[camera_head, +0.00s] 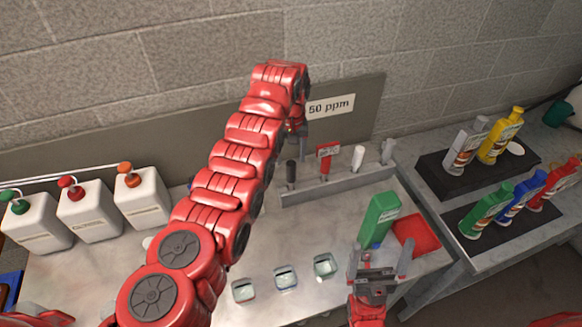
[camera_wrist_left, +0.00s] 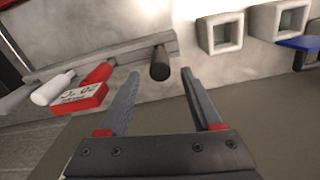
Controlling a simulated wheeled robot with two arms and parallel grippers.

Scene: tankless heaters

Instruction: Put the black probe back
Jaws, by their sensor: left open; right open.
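The black probe (camera_head: 291,172) stands upright at the left end of the grey rack (camera_head: 338,186). In the left wrist view the black probe (camera_wrist_left: 160,64) sits at the end of the rack bar (camera_wrist_left: 115,62), just beyond my fingertips. My left gripper (camera_head: 296,128) is open and empty, above and behind the rack near the wall board. Its two fingers spread wide in the left wrist view (camera_wrist_left: 160,85), and the probe's end lies in line with the gap. My right gripper (camera_head: 378,262) is open and empty at the front, near the green bottle.
A red meter (camera_head: 327,152), a white probe (camera_head: 357,158) and a grey probe (camera_head: 387,152) share the rack. Three small cups (camera_head: 285,278) stand in front. White jugs (camera_head: 143,200) stand left.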

